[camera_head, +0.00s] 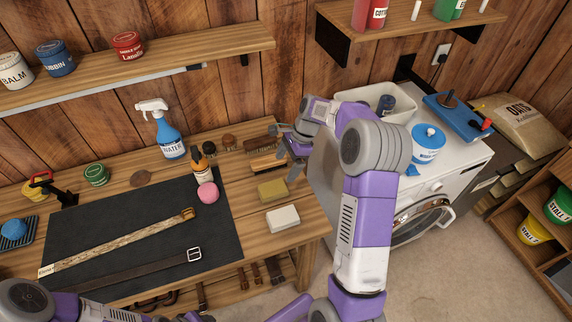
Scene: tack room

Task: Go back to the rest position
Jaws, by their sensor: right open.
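My right gripper (286,150) is open at the back right of the wooden workbench (320,222). Its fingers are beside a wooden brush (262,158); I cannot tell whether they touch it. My right arm rises from the bottom right and bends over toward the bench. Parts of my left arm show along the bottom left edge, but its gripper is not in view.
A dark mat (130,222) holds a belt (150,272) and a strap (120,243). A spray bottle (167,135), a pink ball (208,192), and yellow (272,190) and white (283,218) blocks are nearby. A washing machine (465,165) stands right. Shelves (190,58) overhang the bench.

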